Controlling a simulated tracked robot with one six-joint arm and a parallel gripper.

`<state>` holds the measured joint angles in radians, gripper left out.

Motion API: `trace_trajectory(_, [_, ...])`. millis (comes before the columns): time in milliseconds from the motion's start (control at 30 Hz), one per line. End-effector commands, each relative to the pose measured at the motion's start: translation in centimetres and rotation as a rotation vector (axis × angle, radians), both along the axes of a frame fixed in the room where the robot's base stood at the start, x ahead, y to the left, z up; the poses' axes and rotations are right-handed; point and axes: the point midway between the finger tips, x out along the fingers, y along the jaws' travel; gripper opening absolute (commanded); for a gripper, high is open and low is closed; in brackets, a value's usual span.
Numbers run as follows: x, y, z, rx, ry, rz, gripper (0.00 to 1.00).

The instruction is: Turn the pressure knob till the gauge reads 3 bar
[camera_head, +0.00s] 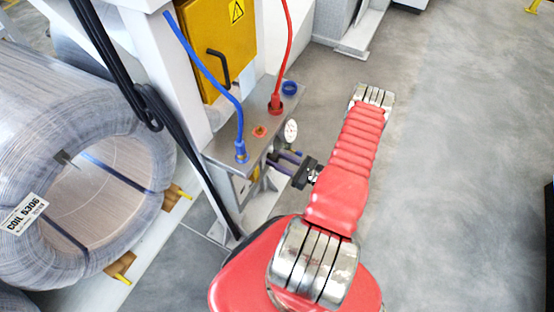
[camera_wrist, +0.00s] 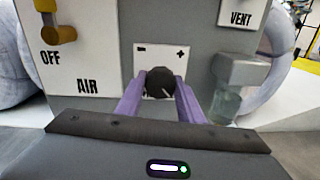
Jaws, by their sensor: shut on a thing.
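The pressure knob (camera_wrist: 160,82) is black and round with a pale pointer line. It sits on a white plate (camera_wrist: 143,54) marked minus and plus, in the middle of the wrist view. My gripper (camera_wrist: 160,92) has its two purple fingers shut on the knob, one on each side. In the head view my gripper (camera_head: 284,160) reaches left to the front of the grey panel. The knob is hidden there. The round white gauge (camera_head: 291,131) stands at the panel's top right edge, turned partly away. Its needle and reading are too small to tell.
A yellow valve handle (camera_wrist: 58,34) by OFF and AIR labels is left of the knob. A VENT label (camera_wrist: 241,14) and a clear-bowled fitting (camera_wrist: 226,100) are on the right. Blue (camera_head: 213,75) and red hoses (camera_head: 287,50) rise from the panel top. A wrapped coil (camera_head: 75,150) stands left.

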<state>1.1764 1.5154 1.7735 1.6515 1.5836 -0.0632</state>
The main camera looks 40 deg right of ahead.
Motion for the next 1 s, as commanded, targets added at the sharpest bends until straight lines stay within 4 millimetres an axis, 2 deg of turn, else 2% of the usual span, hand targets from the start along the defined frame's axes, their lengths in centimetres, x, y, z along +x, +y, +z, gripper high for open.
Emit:
trace_trajectory(200, [0.04,-0.21,-0.01,-0.074,-0.026,-0.004,0.12])
trace_trajectory(467, [0.05,-0.25,0.00,-0.081,-0.028,-0.004,0.12])
trace_trajectory(500, [0.04,-0.25,0.00,-0.081,-0.028,-0.004,0.35])
trace_trajectory(733, [0.03,-0.17,0.00,-0.080,-0.028,-0.003,0.51])
trace_trajectory(1000, [-0.01,-0.12,-0.01,-0.079,-0.028,-0.002,0.52])
